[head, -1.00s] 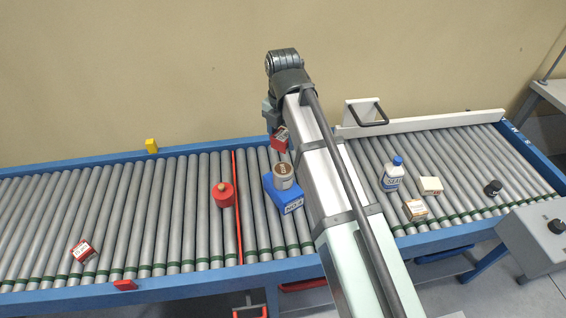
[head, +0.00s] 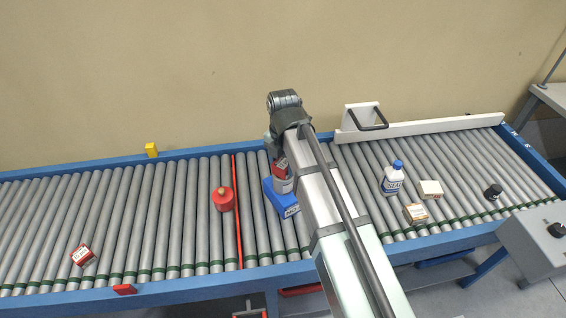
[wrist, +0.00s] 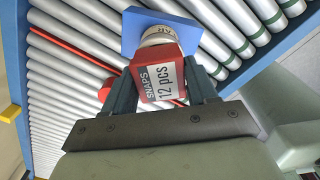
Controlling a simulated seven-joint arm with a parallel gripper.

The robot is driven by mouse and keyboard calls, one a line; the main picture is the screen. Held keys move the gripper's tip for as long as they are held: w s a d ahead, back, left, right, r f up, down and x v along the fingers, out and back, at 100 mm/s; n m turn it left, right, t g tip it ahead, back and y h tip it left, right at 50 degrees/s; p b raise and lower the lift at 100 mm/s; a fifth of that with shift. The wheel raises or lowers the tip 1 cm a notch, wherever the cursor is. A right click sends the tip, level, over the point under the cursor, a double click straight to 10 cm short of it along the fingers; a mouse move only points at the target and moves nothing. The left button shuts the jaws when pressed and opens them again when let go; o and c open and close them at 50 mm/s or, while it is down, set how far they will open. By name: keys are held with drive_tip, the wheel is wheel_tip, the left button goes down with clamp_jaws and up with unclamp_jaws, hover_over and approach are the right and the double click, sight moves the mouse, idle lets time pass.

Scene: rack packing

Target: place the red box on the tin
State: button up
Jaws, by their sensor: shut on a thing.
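My gripper (wrist: 160,82) is shut on a red box (wrist: 143,84) with a white label reading "SNAPS 12 pcs". In the head view the red box (head: 280,168) is partly hidden by my arm and appears at the top of the tin (head: 285,186). The tin is round, with a pale label, and stands on a blue box (head: 277,203). In the wrist view the tin (wrist: 158,36) shows just beyond the red box, over the blue box (wrist: 133,30). I cannot tell whether the red box touches the tin.
A red weight-like object (head: 223,200) stands left of the blue box, beside a red line across the rollers. Another red-white box (head: 82,255) lies far left.

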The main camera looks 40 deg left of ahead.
sight(283, 163)
drive_tip(key=shift+f, duration=0.1)
drive_tip(key=o, duration=1.1)
wheel_tip(283, 163, up, 12)
drive_tip(key=shift+r, duration=0.1)
idle(0.3)
